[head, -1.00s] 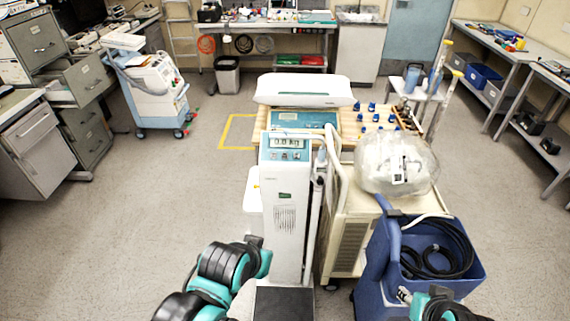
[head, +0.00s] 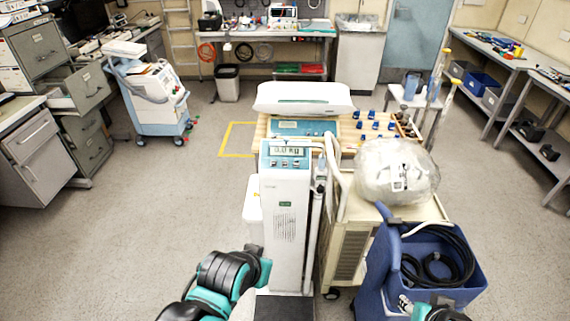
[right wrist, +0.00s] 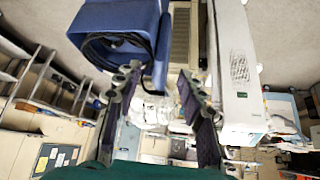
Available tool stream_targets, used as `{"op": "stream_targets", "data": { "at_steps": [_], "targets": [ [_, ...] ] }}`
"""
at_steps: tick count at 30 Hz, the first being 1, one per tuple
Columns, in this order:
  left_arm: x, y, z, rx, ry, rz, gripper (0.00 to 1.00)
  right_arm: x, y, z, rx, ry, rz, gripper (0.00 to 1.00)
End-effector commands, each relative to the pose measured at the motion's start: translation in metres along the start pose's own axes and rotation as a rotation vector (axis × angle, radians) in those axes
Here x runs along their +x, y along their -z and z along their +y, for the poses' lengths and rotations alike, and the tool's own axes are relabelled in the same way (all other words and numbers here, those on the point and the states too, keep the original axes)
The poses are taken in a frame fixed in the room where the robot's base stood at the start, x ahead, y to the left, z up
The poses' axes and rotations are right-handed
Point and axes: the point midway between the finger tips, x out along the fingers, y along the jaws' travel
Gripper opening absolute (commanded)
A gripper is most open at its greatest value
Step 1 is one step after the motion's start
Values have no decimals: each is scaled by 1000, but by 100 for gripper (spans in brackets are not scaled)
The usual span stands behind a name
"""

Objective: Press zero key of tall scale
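The tall scale (head: 284,220) is a white column in the middle of the head view. Its top panel holds a grey display (head: 287,151) and a row of small keys (head: 287,163); which one is the zero key is too small to read. The scale column (right wrist: 238,70) also shows upside down at the right of the right wrist view. My right gripper (right wrist: 160,77) is open and empty there, with the column beside it, apart. My left arm is low in the head view, left of the scale's base; its fingers do not show.
A blue bin (head: 372,270) with black hose stands right of the scale. Open floor lies to the left.

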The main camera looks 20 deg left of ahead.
Motion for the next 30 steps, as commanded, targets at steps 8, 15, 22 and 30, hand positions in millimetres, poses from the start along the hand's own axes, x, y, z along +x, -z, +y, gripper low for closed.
{"op": "stream_targets", "data": {
  "at_steps": [8, 15, 22, 30],
  "targets": [
    [0, 0, 0, 0, 0, 0, 0, 0, 0, 0, 0, 0, 0, 40],
    [0, 0, 0, 0, 0, 0, 0, 0, 0, 0, 0, 0, 0, 40],
    [0, 0, 0, 0, 0, 0, 0, 0, 0, 0, 0, 0, 0, 40],
    [0, 0, 0, 0, 0, 0, 0, 0, 0, 0, 0, 0, 0, 0]
  ]
}}
